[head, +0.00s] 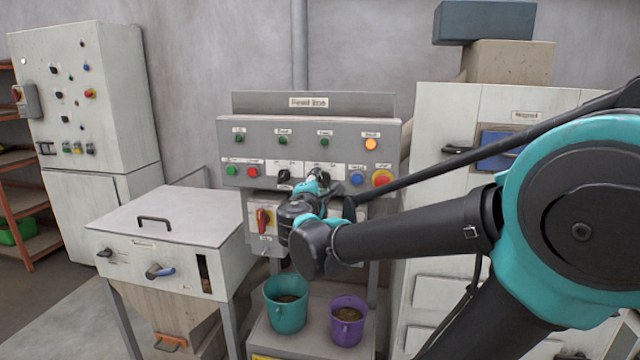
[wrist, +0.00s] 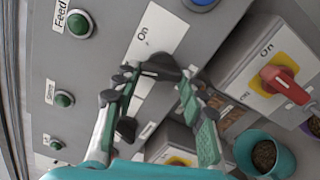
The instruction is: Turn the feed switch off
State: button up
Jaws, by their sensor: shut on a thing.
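The feed switch (wrist: 158,65) is a black rotary knob on a white plate marked "On", in line with the green lamp labelled Feed (wrist: 80,22) in the wrist view. My gripper (wrist: 157,80) has its two green-padded fingers around this knob and is shut on it. In the head view my gripper (head: 318,185) is against the grey control panel (head: 225,140), and it mostly hides the switch. The knob's exact pointing direction is hard to tell. Another black knob (head: 283,175) sits just left of my gripper.
A blue button (head: 357,178) and a red emergency stop (head: 381,178) sit close to the right. A red-handled isolator (head: 263,220) is below the panel at left; another red handle (wrist: 285,82) shows in the wrist view. Teal (head: 287,305) and purple (head: 348,322) buckets stand below.

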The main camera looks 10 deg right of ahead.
jog(key=shift+n, duration=1.2)
jog(key=shift+f, duration=0.1)
jog(key=o, duration=1.2)
jog(key=shift+c, duration=0.2)
jog(key=v, duration=1.2)
